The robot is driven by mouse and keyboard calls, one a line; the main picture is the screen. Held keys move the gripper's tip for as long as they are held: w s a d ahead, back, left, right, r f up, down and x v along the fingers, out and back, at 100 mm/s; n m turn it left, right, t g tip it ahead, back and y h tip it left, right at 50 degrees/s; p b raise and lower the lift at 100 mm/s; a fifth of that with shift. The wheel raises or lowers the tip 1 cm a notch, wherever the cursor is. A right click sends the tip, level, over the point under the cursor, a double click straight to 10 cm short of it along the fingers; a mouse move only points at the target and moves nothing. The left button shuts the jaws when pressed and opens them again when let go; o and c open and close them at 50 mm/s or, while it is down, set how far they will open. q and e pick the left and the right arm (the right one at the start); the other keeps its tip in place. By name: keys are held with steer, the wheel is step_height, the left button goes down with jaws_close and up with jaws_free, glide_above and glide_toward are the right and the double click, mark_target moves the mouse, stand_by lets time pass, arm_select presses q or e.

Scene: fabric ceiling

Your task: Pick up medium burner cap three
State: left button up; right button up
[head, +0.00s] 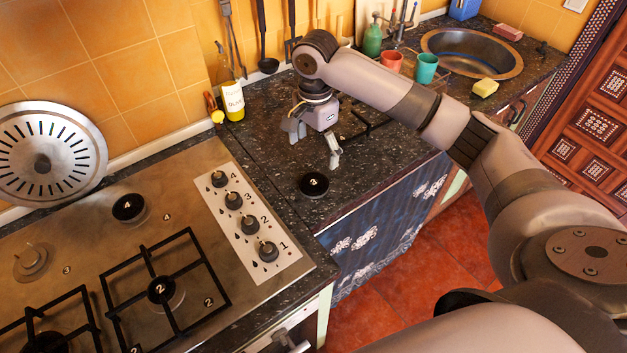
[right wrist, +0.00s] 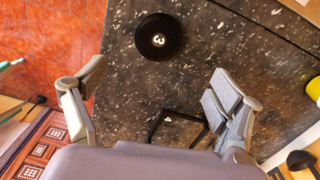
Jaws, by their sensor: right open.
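My left gripper is not in view.
The steel hob (head: 185,215) has a burner (head: 31,260) without a cap, black pan supports and a knob panel (head: 246,222). A black pan support (head: 372,128) lies on the counter. Behind stand a yellow-labelled bottle (head: 231,98) and two cups (head: 426,68) by the sink (head: 472,42).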

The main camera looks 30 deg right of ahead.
mark_target(314, 181)
step_height(314, 181, down, 3)
steer(key=shift+w+f, duration=0.1)
steer(key=shift+f, duration=0.05)
steer(key=shift+f+p, duration=0.45)
steer(key=shift+f, duration=0.45)
steer(key=f, duration=0.1)
steer(key=f+p, duration=0.1)
steer(key=f, duration=0.2)
steer(key=shift+s+a+f, duration=0.2)
steer(key=shift+s+f, duration=0.05)
steer(key=shift+s, duration=0.1)
steer(key=shift+f, duration=0.2)
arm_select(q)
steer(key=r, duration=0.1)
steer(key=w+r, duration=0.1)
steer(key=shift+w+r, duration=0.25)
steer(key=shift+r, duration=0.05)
arm_select(e)
steer(key=shift+c, duration=0.3)
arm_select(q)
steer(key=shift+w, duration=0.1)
arm_select(e)
steer(key=c, duration=1.2)
